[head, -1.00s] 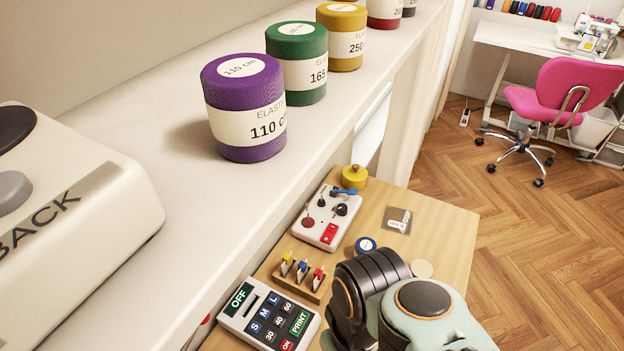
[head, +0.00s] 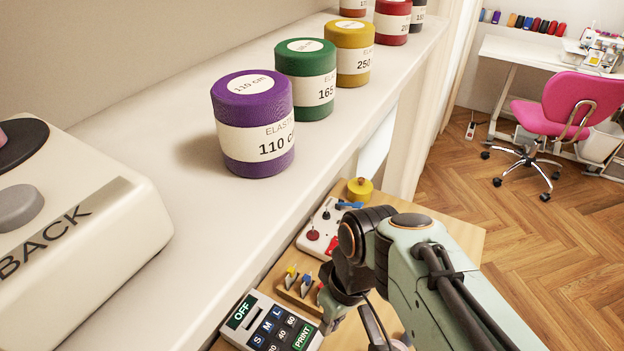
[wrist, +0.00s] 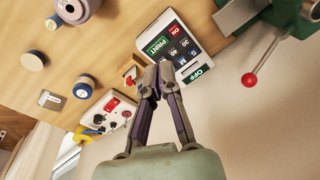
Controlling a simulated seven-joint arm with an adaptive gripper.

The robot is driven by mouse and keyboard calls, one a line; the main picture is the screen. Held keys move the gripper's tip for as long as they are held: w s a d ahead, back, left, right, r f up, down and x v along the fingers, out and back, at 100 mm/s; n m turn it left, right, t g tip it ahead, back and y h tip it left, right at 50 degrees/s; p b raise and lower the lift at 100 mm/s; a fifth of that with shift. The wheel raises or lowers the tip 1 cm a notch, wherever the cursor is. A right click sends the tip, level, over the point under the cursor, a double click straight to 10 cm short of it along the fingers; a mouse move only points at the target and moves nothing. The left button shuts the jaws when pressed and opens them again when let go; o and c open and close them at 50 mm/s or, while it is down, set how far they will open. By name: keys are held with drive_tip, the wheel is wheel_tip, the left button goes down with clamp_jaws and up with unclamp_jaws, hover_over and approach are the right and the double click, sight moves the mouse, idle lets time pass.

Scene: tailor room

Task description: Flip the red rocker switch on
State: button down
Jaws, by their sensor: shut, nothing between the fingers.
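The red rocker switch (wrist: 112,104) sits on a white control box (wrist: 108,122) in the wrist view. In the head view only an edge of the red switch (head: 333,246) shows beside my arm, on the white box (head: 306,243) with its knobs. My gripper (wrist: 159,72) is shut and empty. In the wrist view its fingertips appear to the right of the switch, between the small wooden peg block (wrist: 130,76) and the keypad box. In the head view my arm hides part of the control box, and the fingertips cannot be made out.
The keypad box (head: 249,338) with OFF and PRINT keys stands nearest. The peg block (head: 291,289) lies between it and the control box. A shelf with elastic rolls, including a purple one (head: 254,125), runs along the left. In the wrist view a red-knobbed lever (wrist: 249,80) stands at right.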

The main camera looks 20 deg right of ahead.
drive_tip(key=w+d+f+n+t+y, duration=0.2)
drive_tip(key=w+d+f+n+t, duration=0.1)
drive_tip(key=w+d, duration=0.5)
drive_tip(key=w+d+f+n+t+y, duration=0.2)
drive_tip(key=w+d+f, duration=0.3)
drive_tip(key=w, duration=0.8)
drive_tip(key=d+n+t, duration=0.1)
drive_tip(key=d, duration=0.2)
drive_tip(key=shift+d+f+t, duration=0.15)
drive_tip(key=shift+d+t, duration=0.2)
drive_tip(key=shift+t, duration=0.05)
drive_tip(key=shift+a+f, duration=0.1)
hover_over(335, 237)
drive_tip(key=s+d, duration=0.1)
drive_tip(key=s, duration=0.2)
wheel_tip(335, 237, down, 6)
drive_tip(key=shift+d+f, duration=0.1)
drive_tip(key=f, duration=0.1)
drive_tip(key=w+f, duration=0.1)
drive_tip(key=f, duration=0.1)
drive_tip(key=shift+f, duration=0.8)
